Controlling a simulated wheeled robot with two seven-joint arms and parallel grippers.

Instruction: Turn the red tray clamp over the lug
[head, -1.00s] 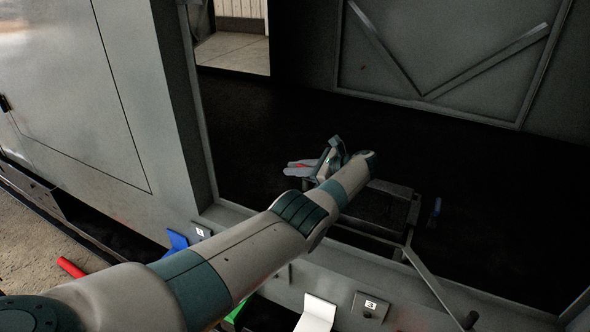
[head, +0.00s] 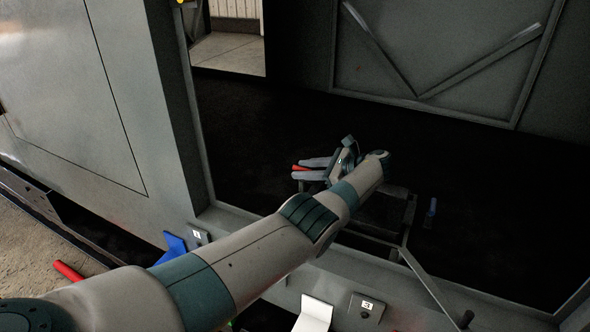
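My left gripper (head: 312,168) reaches in from the left, over the dark floor of the enclosure, with its two grey fingers pointing left. A small red bar (head: 300,168), which looks like the handle of the red tray clamp, lies between the fingers. I cannot tell whether the fingers press on it or only stand around it. The rest of the clamp is hidden by the gripper and the dark. I cannot make out the lug. A dark tray or frame (head: 409,212) shows partly behind my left forearm. My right gripper is out of view.
A sloping grey bar (head: 428,280) runs down to the front sill. Along the front are a blue flap (head: 175,244), a white flap (head: 314,312) and a numbered plate (head: 366,306). A red handle (head: 68,270) lies lower left.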

